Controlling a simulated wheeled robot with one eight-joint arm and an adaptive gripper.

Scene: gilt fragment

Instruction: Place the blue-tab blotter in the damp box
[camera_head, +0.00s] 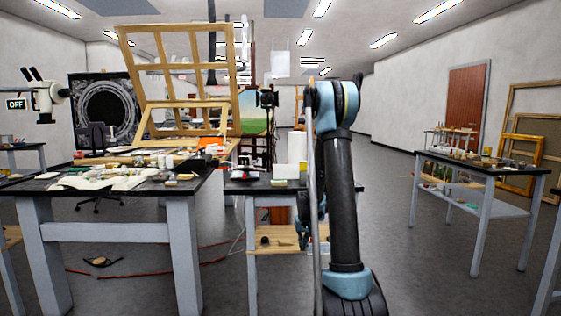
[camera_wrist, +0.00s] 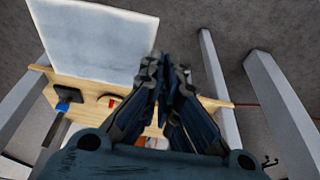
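I cannot pick out the blue-tab blotter for certain. In the wrist view, a small blue patch (camera_wrist: 63,106) shows beside a dark item (camera_wrist: 66,94) on a wooden shelf; I cannot tell what it belongs to. No damp box is clearly identifiable. A small whitish box-like thing (camera_head: 285,171) stands on the middle table in the head view, too small to name. My gripper (camera_wrist: 165,68) shows in the wrist view with its fingers drawn together and nothing visible between them. It appears above the shelf's edge, beside a large pale panel (camera_wrist: 95,38).
The middle table (camera_head: 242,187) has a dark top and a wooden lower shelf (camera_head: 277,238). A cluttered workbench (camera_head: 105,232) stands left and another table (camera_head: 480,164) right. A red cord (camera_head: 140,274) lies on the floor. Open floor (camera_head: 420,270) lies right of my arm.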

